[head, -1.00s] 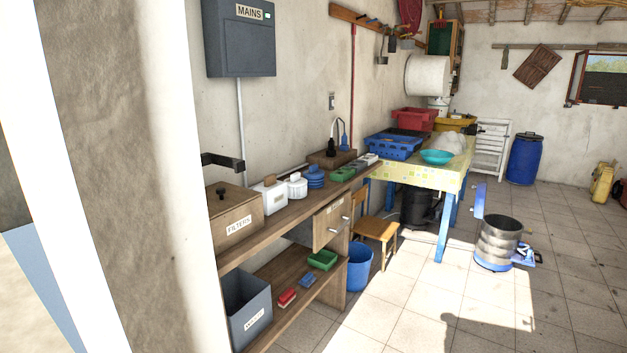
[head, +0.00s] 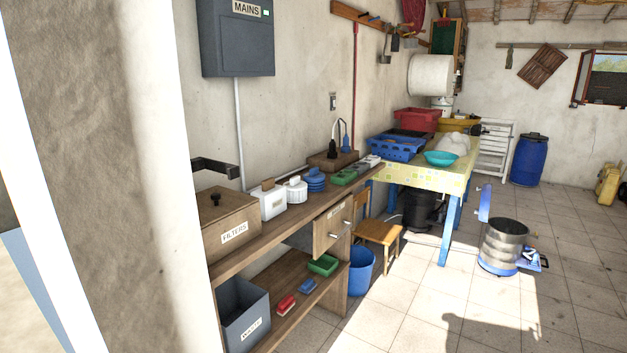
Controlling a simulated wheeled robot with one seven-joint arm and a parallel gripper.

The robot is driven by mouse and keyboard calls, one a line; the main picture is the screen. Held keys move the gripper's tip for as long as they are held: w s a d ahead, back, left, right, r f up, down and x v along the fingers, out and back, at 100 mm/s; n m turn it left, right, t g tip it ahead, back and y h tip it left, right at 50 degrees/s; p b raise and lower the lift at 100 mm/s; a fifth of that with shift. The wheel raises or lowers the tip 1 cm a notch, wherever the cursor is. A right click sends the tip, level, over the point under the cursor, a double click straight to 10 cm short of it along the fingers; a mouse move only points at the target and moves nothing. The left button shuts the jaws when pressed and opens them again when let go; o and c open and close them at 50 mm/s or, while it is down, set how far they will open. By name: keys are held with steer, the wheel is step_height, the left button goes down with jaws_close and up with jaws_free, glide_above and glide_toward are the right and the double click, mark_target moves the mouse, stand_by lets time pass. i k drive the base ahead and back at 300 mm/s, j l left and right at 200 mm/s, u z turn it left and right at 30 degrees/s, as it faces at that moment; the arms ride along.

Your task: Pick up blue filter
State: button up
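Two blue things are in the head view, and I cannot tell for sure which is the blue filter. A ribbed, round blue piece (head: 316,181) stands on the wooden bench top, right of a similar white round piece (head: 296,189). A small flat blue block (head: 307,286) lies on the lower shelf beside a red block (head: 285,305). A brown box labelled FILTERS (head: 231,224) stands at the bench's near end with its lid on; its inside is hidden. My gripper is not in view.
A pale wall edge (head: 110,180) fills the near left. A grey labelled bin (head: 243,315) and green tray (head: 323,265) share the lower shelf. A blue bucket (head: 361,270) and wooden chair (head: 378,232) stand beside the bench. The tiled floor (head: 400,310) in front is clear.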

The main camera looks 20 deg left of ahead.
mark_target(315, 179)
steer(key=i+l+u, duration=0.1)
steer(key=i+u, duration=0.2)
steer(key=i, duration=3.45)
